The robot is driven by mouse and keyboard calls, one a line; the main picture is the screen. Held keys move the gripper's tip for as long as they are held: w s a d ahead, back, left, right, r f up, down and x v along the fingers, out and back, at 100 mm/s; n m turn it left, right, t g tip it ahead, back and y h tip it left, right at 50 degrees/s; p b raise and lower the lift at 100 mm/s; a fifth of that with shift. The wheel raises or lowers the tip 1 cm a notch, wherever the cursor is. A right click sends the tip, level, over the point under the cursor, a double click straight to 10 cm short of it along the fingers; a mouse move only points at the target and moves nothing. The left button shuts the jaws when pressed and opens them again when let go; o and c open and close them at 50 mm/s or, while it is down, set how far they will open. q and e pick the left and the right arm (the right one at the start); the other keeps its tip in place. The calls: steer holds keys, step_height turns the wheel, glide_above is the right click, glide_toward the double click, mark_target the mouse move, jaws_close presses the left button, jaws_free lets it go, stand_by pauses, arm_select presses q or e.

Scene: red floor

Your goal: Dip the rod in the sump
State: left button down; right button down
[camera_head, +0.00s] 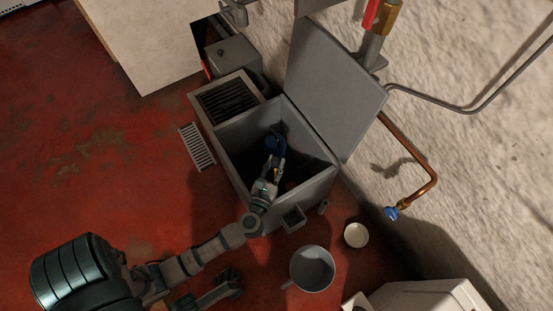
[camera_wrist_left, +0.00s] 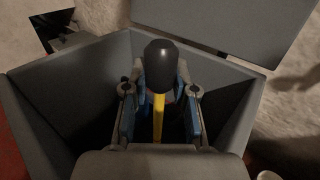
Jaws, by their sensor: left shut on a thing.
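The sump is a grey open box (camera_head: 316,188) with its lid (camera_head: 335,85) raised against the wall. My left arm reaches over the near side of the box. My left gripper (camera_head: 274,155) is inside its opening. In the left wrist view, my left gripper (camera_wrist_left: 160,105) is shut on the rod, which has a yellow shaft (camera_wrist_left: 158,118) and a thick black end (camera_wrist_left: 163,65). The box walls surround the gripper in that view. The dark interior hides the bottom and any liquid. I cannot tell whether the rod touches anything below.
A grey bucket (camera_head: 312,268) and a small pale bowl (camera_head: 356,235) stand on the red floor in front of the box. A copper pipe (camera_head: 425,180) with a blue fitting juts from the wall at right. A loose grate (camera_head: 197,147) lies left of the box.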

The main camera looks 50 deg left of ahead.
stand_by(0.3)
arm_select(q)
steer(key=shift+f, duration=0.15)
steer(key=shift+f, duration=0.4)
stand_by(1.1)
